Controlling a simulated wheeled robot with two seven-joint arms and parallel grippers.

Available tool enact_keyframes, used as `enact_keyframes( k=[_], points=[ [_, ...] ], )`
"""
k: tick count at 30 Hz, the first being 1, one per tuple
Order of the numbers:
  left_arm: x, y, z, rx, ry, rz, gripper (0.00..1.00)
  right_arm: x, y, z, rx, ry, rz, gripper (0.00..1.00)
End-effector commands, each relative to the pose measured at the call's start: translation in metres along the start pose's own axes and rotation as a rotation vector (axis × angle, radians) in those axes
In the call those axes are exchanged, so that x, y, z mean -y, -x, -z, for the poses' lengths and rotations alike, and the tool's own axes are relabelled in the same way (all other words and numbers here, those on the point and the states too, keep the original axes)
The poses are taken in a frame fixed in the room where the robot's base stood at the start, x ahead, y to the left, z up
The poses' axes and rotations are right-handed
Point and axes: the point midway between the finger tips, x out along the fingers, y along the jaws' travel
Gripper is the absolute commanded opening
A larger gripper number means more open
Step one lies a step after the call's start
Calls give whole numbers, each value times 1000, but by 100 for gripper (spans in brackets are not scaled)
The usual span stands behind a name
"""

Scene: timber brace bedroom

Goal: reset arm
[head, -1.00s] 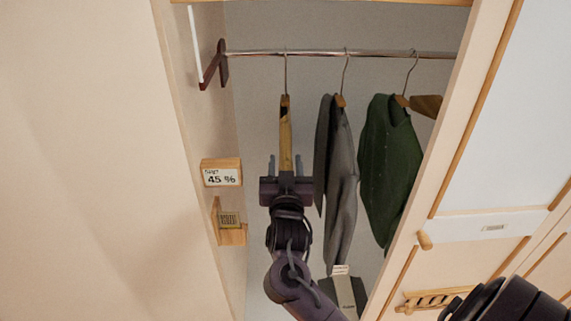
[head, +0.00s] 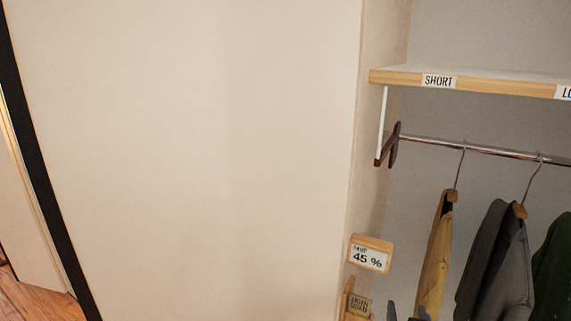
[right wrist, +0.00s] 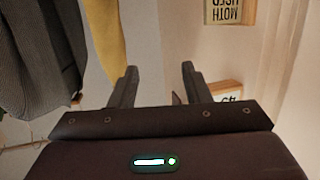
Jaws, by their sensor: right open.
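My right gripper (right wrist: 158,84) is open in the right wrist view, with nothing between its two dark fingers. My left gripper is not in view.
A grey jacket (head: 497,265) and a green garment (head: 554,270) hang from the rail (head: 470,149), under a shelf (head: 480,80). A sign reading 45 % (head: 371,255) and a small wall holder (head: 357,304) are on the closet's left side. A plain wall panel (head: 200,150) fills the left.

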Motion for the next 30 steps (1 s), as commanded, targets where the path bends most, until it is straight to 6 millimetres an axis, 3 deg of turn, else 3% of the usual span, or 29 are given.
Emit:
enact_keyframes(
  k=[3, 9, 15, 20, 21, 30],
  points=[
    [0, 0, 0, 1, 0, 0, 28, 22, 20, -51, 262, 49, 162, 43],
    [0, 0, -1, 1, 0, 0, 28, 30, 68, -114, 619, 155, 296, 43],
    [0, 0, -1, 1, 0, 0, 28, 18, 113, -151, 872, 261, 334, 43],
    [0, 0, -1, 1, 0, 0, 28, 1, 148, -171, 1047, 350, 330, 43],
    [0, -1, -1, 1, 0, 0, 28, -2, 152, -179, 1078, 365, 327, 43],
    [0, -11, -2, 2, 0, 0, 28, 6, 116, -279, 1103, 365, 331, 43]
  ],
)
